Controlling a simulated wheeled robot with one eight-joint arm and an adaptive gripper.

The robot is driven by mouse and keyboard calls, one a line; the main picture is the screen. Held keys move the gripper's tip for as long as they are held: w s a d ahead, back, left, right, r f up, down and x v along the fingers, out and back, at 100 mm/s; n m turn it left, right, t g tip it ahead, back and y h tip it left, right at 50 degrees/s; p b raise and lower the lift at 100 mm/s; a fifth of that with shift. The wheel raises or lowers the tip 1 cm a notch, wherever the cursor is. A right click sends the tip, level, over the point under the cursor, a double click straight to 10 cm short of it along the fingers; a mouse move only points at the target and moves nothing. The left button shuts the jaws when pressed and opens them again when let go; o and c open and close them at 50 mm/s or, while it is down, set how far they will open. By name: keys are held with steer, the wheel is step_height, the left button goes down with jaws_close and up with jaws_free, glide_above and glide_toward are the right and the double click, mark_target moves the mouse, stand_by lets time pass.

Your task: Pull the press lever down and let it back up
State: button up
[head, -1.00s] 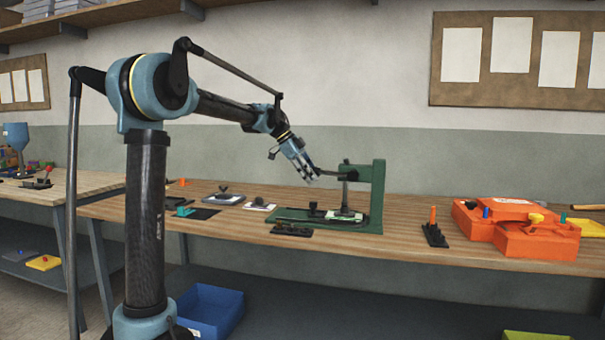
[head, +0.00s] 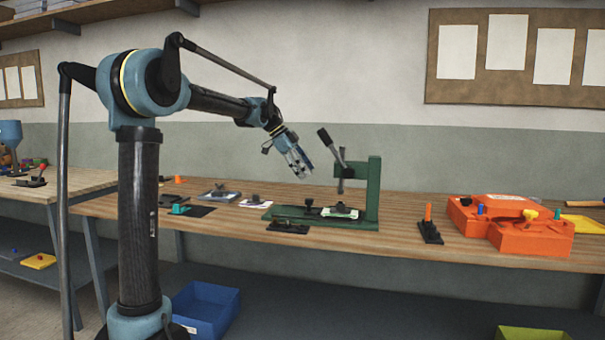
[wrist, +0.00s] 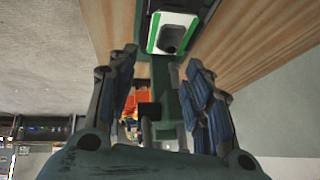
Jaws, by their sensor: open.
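The green press (head: 374,190) stands on the wooden bench, with its long green base running left. Its dark lever (head: 325,138) is up, tilted to the upper left from the pivot. The dark ram (head: 342,180) is raised above a pale plate (head: 340,212) on the base. My gripper (head: 300,172) is open and empty, left of and below the lever's end, apart from it. In the wrist view the fingers of my gripper (wrist: 160,68) are spread on both sides, and the white and green plate (wrist: 172,33) shows beyond them. The lever is hard to make out there.
Small dark clamps and fixtures (head: 288,227) lie in front and left of the press. A clamp with an orange handle (head: 429,225) and an orange mould (head: 512,225) stand to the right. A blue bin (head: 207,308) is below the bench.

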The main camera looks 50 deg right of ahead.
steer(key=v, duration=1)
steer(key=shift+w+r, duration=0.2)
steer(key=shift+w, duration=0.1)
steer(key=shift+a, duration=0.15)
